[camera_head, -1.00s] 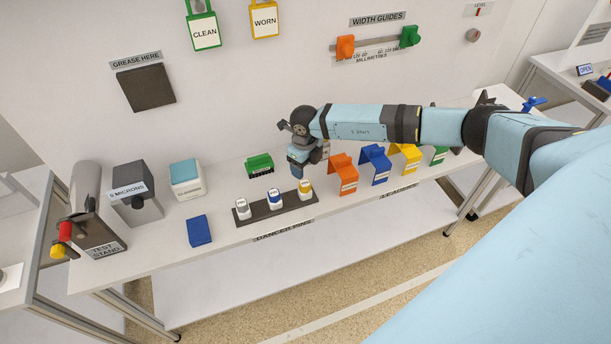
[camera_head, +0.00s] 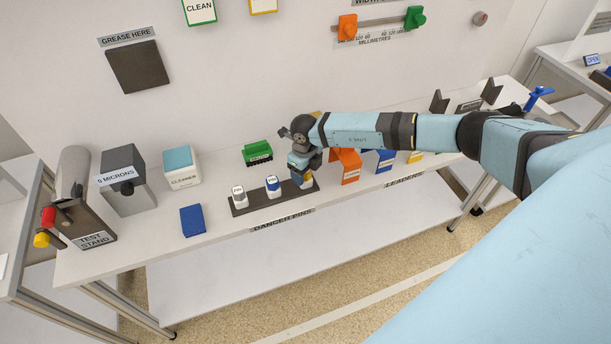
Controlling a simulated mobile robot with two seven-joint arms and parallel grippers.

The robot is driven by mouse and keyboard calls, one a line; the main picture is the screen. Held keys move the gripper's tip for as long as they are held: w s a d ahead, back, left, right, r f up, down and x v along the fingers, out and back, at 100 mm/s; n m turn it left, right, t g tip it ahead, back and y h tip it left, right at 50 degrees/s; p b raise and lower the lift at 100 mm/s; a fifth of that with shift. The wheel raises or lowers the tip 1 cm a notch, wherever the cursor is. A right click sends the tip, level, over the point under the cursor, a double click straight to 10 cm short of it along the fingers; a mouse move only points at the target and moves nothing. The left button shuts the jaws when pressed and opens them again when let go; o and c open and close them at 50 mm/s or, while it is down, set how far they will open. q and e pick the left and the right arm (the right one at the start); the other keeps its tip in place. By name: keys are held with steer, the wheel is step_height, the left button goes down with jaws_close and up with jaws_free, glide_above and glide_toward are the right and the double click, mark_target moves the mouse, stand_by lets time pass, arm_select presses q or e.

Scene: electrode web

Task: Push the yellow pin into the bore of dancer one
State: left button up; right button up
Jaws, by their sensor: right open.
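The yellow pin (camera_head: 308,182) stands in the right end slot of the dark "dancer pins" rack (camera_head: 254,202) on the bench. It is mostly hidden behind my right gripper (camera_head: 302,175). My right gripper points down at the pin with its jaws open; I cannot tell whether they touch it. A blue-banded pin (camera_head: 272,186) and a grey pin (camera_head: 238,196) stand upright to its left in the same rack. Dancer one and its bore cannot be made out in this view. My left gripper is not in view.
A green block (camera_head: 257,153) lies behind the rack. An orange leader stand (camera_head: 347,168) is close to the right of my gripper, with a blue one (camera_head: 383,162) beyond. A blue pad (camera_head: 193,221), cleaner box (camera_head: 182,168) and test stand (camera_head: 88,222) are on the left.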

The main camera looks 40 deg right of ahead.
steer(key=shift+c, duration=0.4)
steer(key=c, duration=0.7)
steer(key=shift+r, duration=0.1)
steer(key=shift+c, duration=0.9)
steer(key=shift+r+p, duration=0.45)
steer(key=shift+r, duration=0.2)
steer(key=shift+r+p, duration=0.4)
steer(key=shift+r, duration=0.15)
steer(key=shift+r+p, duration=0.8)
steer(key=shift+r, duration=0.5)
steer(key=shift+a, duration=0.1)
